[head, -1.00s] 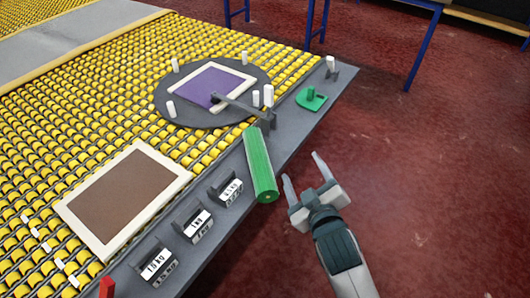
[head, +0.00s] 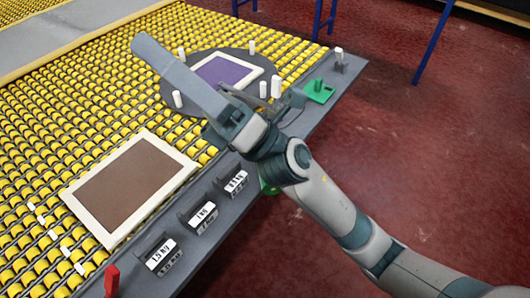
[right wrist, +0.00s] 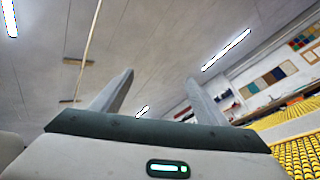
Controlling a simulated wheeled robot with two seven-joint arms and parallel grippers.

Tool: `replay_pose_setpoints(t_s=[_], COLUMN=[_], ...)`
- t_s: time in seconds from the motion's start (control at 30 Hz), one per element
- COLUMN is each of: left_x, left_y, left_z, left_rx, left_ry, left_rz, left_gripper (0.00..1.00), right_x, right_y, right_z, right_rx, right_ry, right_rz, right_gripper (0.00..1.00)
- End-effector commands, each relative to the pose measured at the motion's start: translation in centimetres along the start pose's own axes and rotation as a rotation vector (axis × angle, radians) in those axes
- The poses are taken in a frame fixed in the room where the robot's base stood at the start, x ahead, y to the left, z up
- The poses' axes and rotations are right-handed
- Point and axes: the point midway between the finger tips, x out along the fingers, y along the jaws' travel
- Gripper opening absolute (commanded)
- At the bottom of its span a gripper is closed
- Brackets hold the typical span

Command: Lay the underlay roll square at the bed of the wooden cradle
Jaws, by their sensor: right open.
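The green underlay roll (head: 268,188) lies on the grey front ledge; only a small bit of its near end shows, and my right arm hides the rest in the head view. My right gripper (head: 218,95) is raised above the ledge, between the roll and the camera, with one finger reaching up to the left. In the right wrist view its fingers (right wrist: 160,77) are spread, with nothing between them, and point at the ceiling. I cannot make out a wooden cradle in either view. My left gripper is not in view.
A cream-framed brown panel (head: 127,190) lies on the yellow roller bed (head: 60,140). A purple panel (head: 225,70) lies on a dark round plate (head: 181,58) with white pegs.

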Motion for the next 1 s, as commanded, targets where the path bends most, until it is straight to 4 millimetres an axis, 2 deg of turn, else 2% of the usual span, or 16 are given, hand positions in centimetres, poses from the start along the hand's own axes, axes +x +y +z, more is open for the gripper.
replay_pose_setpoints(t_s=[0.03,0.1,0.17,0.27,0.4,0.5,0.57,0.67,0.77,0.87,1.0], left_x=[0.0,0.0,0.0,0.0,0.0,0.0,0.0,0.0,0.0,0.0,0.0], left_y=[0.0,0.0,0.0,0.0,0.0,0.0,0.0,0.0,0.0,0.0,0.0], left_z=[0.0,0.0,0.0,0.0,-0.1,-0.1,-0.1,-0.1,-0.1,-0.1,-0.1], left_rx=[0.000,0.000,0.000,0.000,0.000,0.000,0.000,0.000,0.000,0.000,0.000], left_ry=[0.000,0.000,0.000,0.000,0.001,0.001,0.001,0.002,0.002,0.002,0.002], left_rz=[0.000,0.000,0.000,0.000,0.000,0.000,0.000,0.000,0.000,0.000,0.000], left_gripper=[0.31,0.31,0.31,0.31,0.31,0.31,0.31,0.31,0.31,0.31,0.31], right_x=[1.2,2.1,2.2,1.3,-2.0,-5.3,-7.6,-11.4,-14.9,-17.8,-20.3], right_y=[1.6,3.4,4.7,5.8,5.5,3.8,2.3,-0.8,-4.4,-8.1,-12.3], right_z=[-2.1,-5.5,-8.5,-13.3,-18.9,-21.6,-22.6,-22.8,-21.2,-17.9,-11.1], right_rx=[-0.082,-0.203,-0.305,-0.471,-0.696,-0.846,-0.929,-1.056,-1.160,-1.238,-1.285], right_ry=[0.098,0.237,0.356,0.557,0.843,1.053,1.183,1.408,1.645,1.896,2.258], right_rz=[0.072,0.174,0.263,0.414,0.630,0.783,0.876,1.029,1.176,1.313,1.471], right_gripper=[0.67,0.67,0.67,0.67,0.67,0.67,0.67,0.67,0.67,0.67,0.67])
